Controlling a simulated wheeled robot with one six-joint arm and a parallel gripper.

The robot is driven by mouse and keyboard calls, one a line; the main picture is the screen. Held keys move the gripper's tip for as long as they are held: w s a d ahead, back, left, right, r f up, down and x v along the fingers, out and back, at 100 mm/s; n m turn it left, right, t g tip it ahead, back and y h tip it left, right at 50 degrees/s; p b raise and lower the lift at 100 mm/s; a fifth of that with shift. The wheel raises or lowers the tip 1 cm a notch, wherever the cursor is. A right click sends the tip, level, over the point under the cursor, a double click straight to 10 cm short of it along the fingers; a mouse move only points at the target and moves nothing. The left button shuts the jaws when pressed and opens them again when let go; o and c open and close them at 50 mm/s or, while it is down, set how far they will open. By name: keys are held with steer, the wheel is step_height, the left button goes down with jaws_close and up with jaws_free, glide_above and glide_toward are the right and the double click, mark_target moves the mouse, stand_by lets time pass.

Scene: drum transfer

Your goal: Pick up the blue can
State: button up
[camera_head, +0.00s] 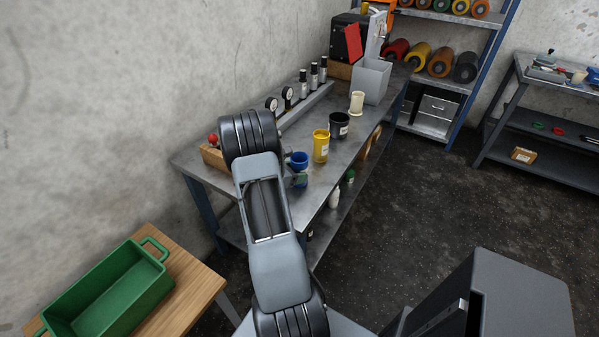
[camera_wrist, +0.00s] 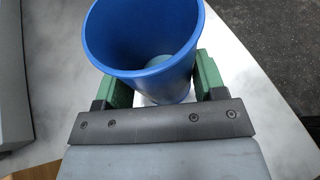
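The blue can (camera_wrist: 150,84) is upright, open at the top and empty-looking in the wrist view. In the head view the blue can (camera_head: 298,158) shows at the near end of the long metal workbench (camera_head: 330,170), partly behind my arm. My gripper (camera_wrist: 165,82) has its two green fingers on either side of the can, low on its wall. The right finger lies close against the can. A thin light strip shows between the left finger and the can's lower part. Whether the fingers press on it cannot be told, and the fingertips are partly hidden.
Along the workbench past the can stand a yellow can (camera_head: 321,146), a black can (camera_head: 339,125), a cream cup (camera_head: 357,103) and a grey bin (camera_head: 371,81). A wooden box (camera_head: 214,158) is left of my arm. A green tray (camera_head: 110,290) sits on a wooden table.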

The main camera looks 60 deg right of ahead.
steer(key=c, duration=0.6)
steer(key=shift+r, duration=0.3)
